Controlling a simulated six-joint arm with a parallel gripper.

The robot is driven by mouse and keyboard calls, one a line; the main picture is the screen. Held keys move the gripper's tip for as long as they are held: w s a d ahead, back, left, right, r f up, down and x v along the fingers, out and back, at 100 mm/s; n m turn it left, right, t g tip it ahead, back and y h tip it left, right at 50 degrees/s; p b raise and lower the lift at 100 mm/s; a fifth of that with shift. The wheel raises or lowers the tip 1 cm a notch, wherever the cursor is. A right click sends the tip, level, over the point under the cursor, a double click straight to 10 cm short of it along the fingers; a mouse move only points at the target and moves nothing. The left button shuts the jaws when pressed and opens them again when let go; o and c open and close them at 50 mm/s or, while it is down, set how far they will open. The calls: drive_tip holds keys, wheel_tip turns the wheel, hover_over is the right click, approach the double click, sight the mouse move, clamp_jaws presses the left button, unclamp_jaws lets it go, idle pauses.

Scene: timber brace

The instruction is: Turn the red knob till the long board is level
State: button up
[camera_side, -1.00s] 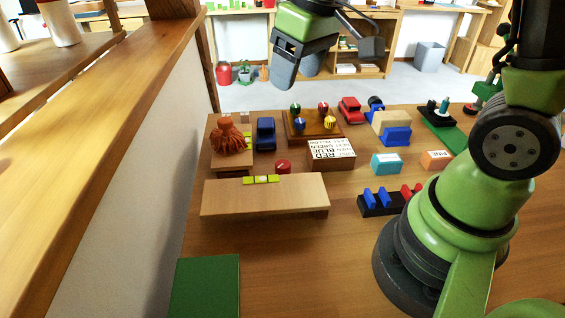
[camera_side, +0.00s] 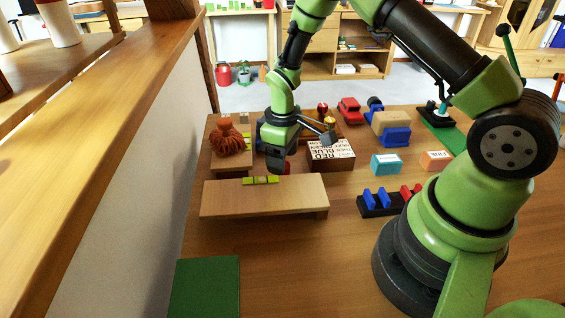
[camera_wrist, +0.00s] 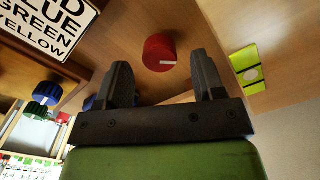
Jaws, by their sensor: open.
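The red knob (camera_wrist: 159,52) has a white mark on its face. In the wrist view it lies just beyond my gripper (camera_wrist: 164,82), whose two fingers are spread apart, with the knob in line with the gap between them. In the side view the knob (camera_side: 286,168) is mostly hidden behind my gripper (camera_side: 278,165), which hangs over it. The long board (camera_side: 262,200) stands in front of the knob, with a yellow-green level (camera_side: 261,180) on its top edge. The level also shows in the wrist view (camera_wrist: 246,68). Its bubble is too small to read surely.
A wooden block with printed colour words (camera_side: 331,155) stands close right of the knob. An orange-brown octopus-like figure (camera_side: 231,142) sits to the left. A green mat (camera_side: 205,287) lies in front.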

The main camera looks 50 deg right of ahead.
drive_tip(key=shift+f, duration=1.15)
drive_tip(key=c, duration=0.9)
drive_tip(key=shift+c, duration=0.2)
drive_tip(key=shift+m, duration=0.3)
drive_tip(key=shift+m, duration=2.6)
